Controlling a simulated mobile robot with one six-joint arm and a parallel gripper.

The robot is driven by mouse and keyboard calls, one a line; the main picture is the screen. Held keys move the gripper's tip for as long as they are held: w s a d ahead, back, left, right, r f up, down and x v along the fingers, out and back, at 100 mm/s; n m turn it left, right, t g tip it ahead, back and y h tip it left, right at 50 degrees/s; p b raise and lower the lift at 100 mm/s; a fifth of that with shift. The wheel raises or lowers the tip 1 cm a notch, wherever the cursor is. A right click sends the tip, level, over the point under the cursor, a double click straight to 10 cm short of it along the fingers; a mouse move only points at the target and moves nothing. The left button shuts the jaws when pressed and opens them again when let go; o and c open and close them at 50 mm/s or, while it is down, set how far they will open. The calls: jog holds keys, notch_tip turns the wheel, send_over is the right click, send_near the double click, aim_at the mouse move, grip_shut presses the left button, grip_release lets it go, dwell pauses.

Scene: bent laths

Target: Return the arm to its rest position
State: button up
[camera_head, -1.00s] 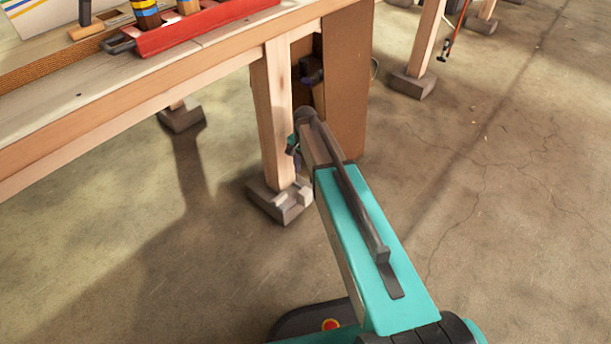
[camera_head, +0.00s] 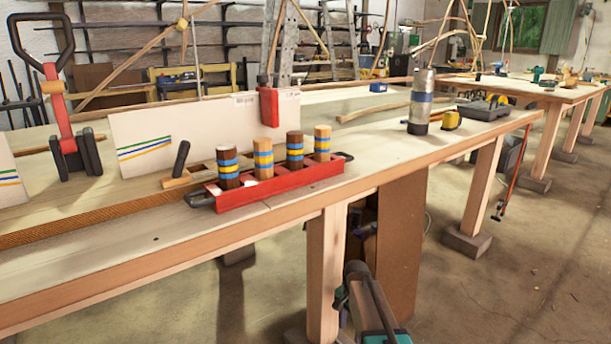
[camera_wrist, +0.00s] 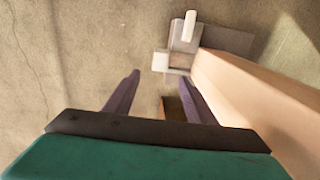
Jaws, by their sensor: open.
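My arm shows at the bottom of the head view as a teal and grey link (camera_head: 376,312), low in front of the bench and beside its front leg. The gripper's fingers cannot be made out there. In the wrist view my gripper (camera_wrist: 157,95) is open, with two purple-grey fingers apart and nothing between them. It points down toward the concrete floor. A wooden bench leg (camera_wrist: 255,95) with a grey foot block (camera_wrist: 185,60) is close on the right of the fingers; I cannot tell the exact gap.
The workbench (camera_head: 120,260) spans the left and middle. On it stand a red tray (camera_head: 280,188) with several striped wooden cylinders, a red clamp tool (camera_head: 62,110), a white board (camera_head: 190,130) and a grey cylinder (camera_head: 420,100). A brown panel (camera_head: 400,240) stands under the bench. Floor at right (camera_head: 520,290) is open.

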jog(key=s+r+n+g+p, duration=0.2)
jog(key=s+n+p, duration=0.3)
jog(key=s+p, duration=0.9)
jog(key=s+r+n+g+p, duration=0.3)
jog(key=s+p, duration=1.1)
jog(key=s, duration=1.5)
jog(key=shift+d+r+n, duration=0.3)
jog(key=shift+r+n, duration=0.85)
jog(key=shift+n, duration=0.25)
jog(key=shift+c, duration=0.4)
